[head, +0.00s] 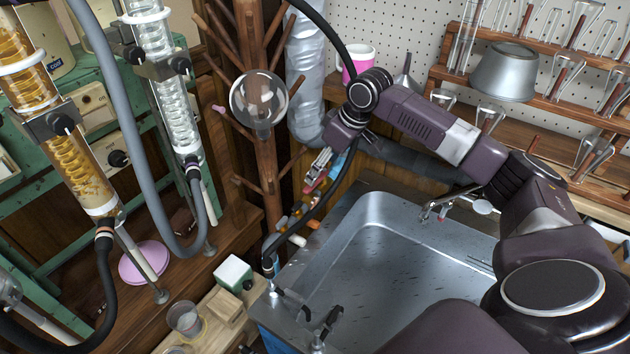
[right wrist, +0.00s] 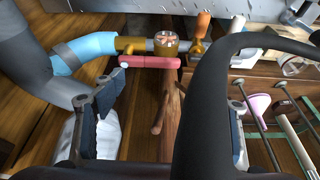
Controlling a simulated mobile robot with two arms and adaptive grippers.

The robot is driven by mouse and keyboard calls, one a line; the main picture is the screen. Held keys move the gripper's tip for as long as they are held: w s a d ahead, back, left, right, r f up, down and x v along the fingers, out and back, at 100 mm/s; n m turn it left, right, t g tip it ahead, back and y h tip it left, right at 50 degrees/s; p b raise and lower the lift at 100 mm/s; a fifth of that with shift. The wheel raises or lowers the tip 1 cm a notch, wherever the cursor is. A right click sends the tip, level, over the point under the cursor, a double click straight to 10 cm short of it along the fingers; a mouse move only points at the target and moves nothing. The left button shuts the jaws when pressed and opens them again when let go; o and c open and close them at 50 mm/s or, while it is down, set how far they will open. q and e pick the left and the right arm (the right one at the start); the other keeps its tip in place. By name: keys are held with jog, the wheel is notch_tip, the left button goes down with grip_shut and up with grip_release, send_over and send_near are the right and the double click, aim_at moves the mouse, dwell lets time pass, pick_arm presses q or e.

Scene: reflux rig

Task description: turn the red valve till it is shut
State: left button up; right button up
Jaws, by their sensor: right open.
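The red valve's handle (right wrist: 152,62) is a pinkish-red bar in the right wrist view, lying alongside a brass pipe (right wrist: 130,44) and roughly parallel to it. A round brass-rimmed glass fitting (right wrist: 165,42) sits on the pipe just behind the handle. In the head view only a small part of the handle (head: 310,187) shows beside my right gripper (head: 317,170). My right gripper, also in the right wrist view (right wrist: 178,95), is open, its fingers apart on either side of the view with the handle beyond them. I see no contact. My left gripper is not in view.
A black hose (right wrist: 215,95) crosses close in front of the right wrist camera. A wooden peg rack (head: 262,170) with a round flask (head: 260,100) stands left of the gripper. The metal sink (head: 400,250) lies to the right, and glass condensers (head: 172,95) stand at the left.

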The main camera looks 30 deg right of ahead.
jog(key=x, duration=0.6)
jog(key=shift+a+f, duration=0.1)
jog(key=shift+f, duration=0.1)
jog(key=c, duration=1.7)
